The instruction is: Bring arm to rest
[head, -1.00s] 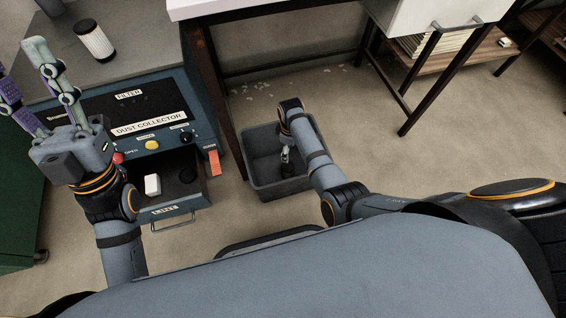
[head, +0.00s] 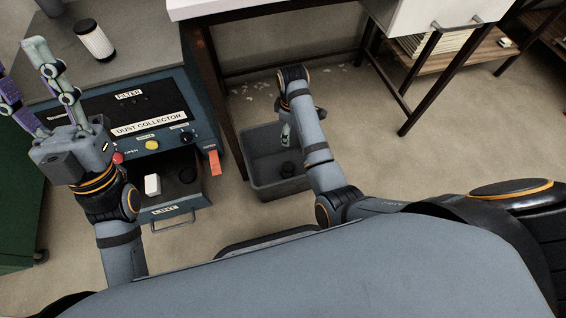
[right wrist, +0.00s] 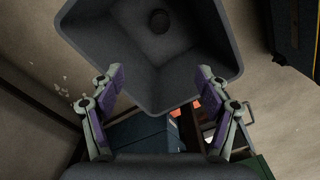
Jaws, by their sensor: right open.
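My right gripper (head: 286,134) hangs over the upper edge of a grey bin (head: 282,187) in the head view, partly hidden by my own wrist. In the right wrist view its two purple-padded fingers (right wrist: 158,80) stand wide apart with nothing between them, and the bin (right wrist: 110,55) lies beyond them. A small dark lump (head: 289,169) rests on the bin floor, apart from the fingers; it also shows in the right wrist view (right wrist: 159,21). My left gripper (head: 26,82) is raised at the left, fingers spread and empty.
A dust collector (head: 190,100) stands left of the bin, its lint drawer (head: 200,195) pulled out with a white block (head: 152,185) and a dark lump inside. Dark table legs (head: 222,95) rise behind the bin. Floor at right is clear.

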